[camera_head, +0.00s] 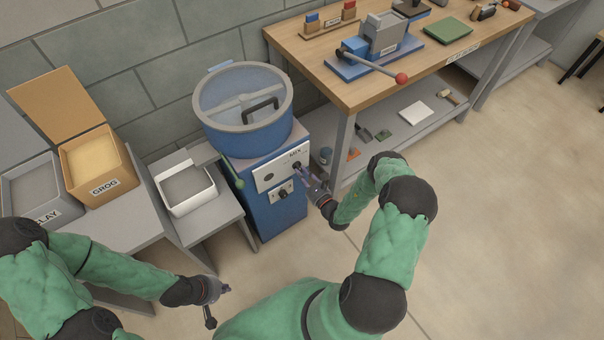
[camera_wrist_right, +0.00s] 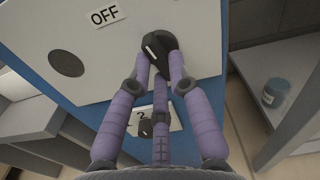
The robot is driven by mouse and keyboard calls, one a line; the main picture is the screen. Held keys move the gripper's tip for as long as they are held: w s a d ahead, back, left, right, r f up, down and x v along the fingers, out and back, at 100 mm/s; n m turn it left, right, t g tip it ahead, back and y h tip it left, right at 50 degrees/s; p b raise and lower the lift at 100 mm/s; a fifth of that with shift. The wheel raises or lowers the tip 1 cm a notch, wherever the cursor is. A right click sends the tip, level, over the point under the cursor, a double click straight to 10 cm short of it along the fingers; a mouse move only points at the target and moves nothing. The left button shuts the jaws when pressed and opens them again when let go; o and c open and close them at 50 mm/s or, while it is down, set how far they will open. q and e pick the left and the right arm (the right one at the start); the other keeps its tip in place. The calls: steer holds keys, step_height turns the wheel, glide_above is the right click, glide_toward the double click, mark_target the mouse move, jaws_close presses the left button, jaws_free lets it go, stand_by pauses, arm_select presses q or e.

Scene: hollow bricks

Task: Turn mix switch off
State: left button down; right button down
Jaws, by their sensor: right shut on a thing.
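The blue mixer (camera_head: 275,212) stands by the wall with a round drum on top. On its pale front panel is a black mix switch knob (camera_wrist_right: 160,45), with a white mark on its upper left face. An OFF label (camera_wrist_right: 104,15) is up and left of the knob. My right gripper (camera_wrist_right: 158,65) has its purple fingers shut around the knob; its fingertips partly hide it. The right gripper (camera_head: 300,170) is also at the panel in the head view. My left gripper (camera_head: 224,289) is low at the front, apart from the mixer; its finger opening is unclear.
A smaller switch with a label (camera_wrist_right: 172,119) sits below the knob. A green-knobbed lever (camera_head: 238,183) is on the mixer's left side. A white bin (camera_head: 203,199) and a GROG box (camera_head: 128,183) stand left. A wooden workbench (camera_head: 350,93) stands right. Open floor lies at the right.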

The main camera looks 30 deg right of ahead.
steer(key=shift+d+f+n, duration=0.1)
steer(key=shift+n, duration=1.9)
steer(key=c, duration=1.1)
jaws_free()
steer(key=shift+c, duration=0.2)
steer(key=s+d, duration=0.1)
steer(key=s, duration=1.1)
